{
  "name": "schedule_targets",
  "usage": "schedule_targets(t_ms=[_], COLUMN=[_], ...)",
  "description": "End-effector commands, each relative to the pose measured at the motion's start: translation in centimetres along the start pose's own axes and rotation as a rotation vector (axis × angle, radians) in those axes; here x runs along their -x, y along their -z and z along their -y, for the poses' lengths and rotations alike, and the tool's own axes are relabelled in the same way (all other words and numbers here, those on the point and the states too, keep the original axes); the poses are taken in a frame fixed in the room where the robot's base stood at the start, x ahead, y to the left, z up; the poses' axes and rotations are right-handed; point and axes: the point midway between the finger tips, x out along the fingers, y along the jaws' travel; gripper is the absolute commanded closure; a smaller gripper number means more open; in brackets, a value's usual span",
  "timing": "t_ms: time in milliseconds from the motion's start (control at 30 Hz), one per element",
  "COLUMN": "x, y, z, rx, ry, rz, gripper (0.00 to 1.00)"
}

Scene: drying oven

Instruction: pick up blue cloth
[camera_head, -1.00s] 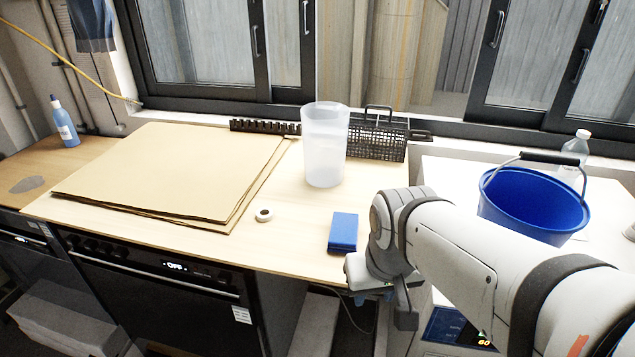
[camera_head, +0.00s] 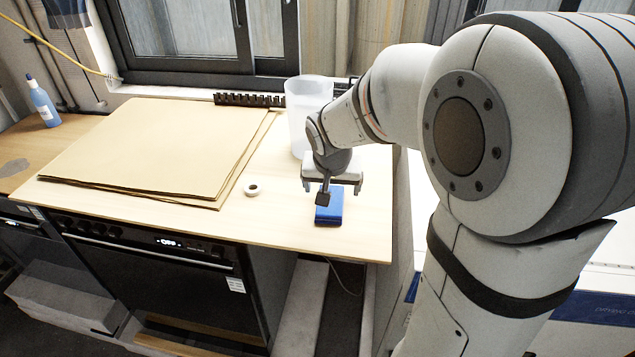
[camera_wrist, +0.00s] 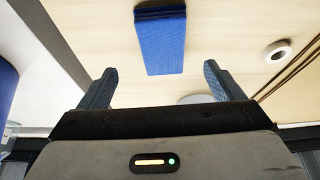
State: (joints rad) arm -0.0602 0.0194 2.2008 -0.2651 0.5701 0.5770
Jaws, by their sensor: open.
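The blue cloth (camera_head: 329,209) is a small folded rectangle lying on the light wooden worktop (camera_head: 270,228), near its front right part. My gripper (camera_head: 333,186) is above the cloth in the head view and hides part of it. In the wrist view the cloth (camera_wrist: 160,42) lies ahead of the open fingers, roughly in line with the gap between them. My gripper (camera_wrist: 158,88) is open and empty there. The exact height of the fingers above the cloth cannot be told.
A translucent container (camera_head: 306,105) stands just behind my gripper. A white tape roll (camera_head: 252,189) lies left of the cloth. Large brown sheets (camera_head: 160,145) cover the left of the worktop. A black oven (camera_head: 150,270) is below. Bare wood surrounds the cloth.

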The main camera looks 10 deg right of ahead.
Motion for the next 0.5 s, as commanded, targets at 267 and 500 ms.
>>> schedule_targets(t_ms=[267, 500], x=[-2.9, -6.0], y=[0.1, 0.2], z=[0.1, 0.5], rx=[-0.002, -0.001], ry=[-0.001, -0.003], rz=[0.002, 0.004], gripper=[0.13, 0.13])
